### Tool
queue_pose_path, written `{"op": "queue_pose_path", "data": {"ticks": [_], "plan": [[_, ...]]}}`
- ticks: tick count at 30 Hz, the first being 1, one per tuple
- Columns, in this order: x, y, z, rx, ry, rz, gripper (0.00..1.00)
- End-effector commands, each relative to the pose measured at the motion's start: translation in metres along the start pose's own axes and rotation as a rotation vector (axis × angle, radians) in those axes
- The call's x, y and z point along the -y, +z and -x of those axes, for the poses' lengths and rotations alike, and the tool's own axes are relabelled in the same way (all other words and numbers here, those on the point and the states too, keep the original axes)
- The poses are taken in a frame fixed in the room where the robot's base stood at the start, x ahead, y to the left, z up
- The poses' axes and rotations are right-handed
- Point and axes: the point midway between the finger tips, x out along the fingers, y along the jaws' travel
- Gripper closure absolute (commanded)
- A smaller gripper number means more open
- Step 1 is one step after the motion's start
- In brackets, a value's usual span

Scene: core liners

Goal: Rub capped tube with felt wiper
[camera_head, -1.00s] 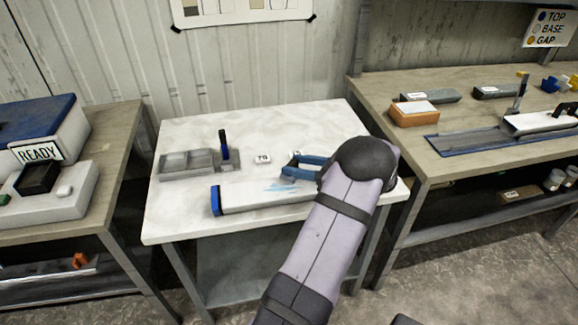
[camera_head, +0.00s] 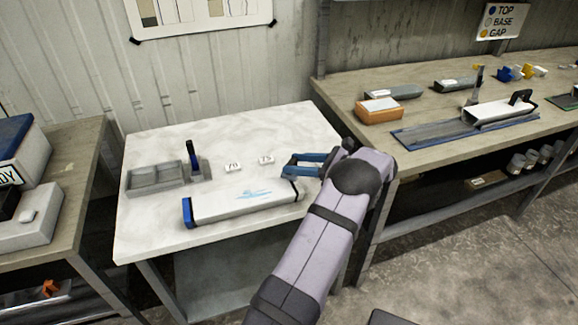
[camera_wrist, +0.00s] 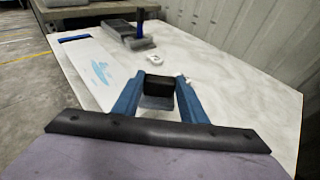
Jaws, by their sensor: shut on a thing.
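The capped tube (camera_head: 238,205) lies on the white table, a long white body with a blue cap (camera_head: 187,212) at its left end and a dark right end. Blue smears (camera_head: 255,194) mark its upper face. The tube also shows in the wrist view (camera_wrist: 88,66). My gripper (camera_head: 290,168), with blue fingers, is above the table's right part, beyond and to the right of the smears. In the wrist view its fingers (camera_wrist: 158,88) are shut on a dark block with a grey lower part, apparently the felt wiper (camera_wrist: 158,90). It appears apart from the tube.
A grey two-part tray (camera_head: 155,192) and a grey stand with an upright blue-black piece (camera_head: 193,158) are at the table's left. Small white tags (camera_head: 233,167) lie behind the tube. A wooden bench (camera_head: 425,148) with several items stands right. The table's back is clear.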

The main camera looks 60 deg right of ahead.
Motion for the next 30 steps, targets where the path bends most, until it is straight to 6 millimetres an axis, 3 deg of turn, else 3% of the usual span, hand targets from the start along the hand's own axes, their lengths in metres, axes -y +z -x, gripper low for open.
{"op": "queue_pose_path", "data": {"ticks": [3,30], "plan": [[0.002,0.004,0.004,-0.001,0.002,-0.002,0.84],[-0.057,0.017,-0.054,-0.001,0.003,-0.002,0.84]]}}
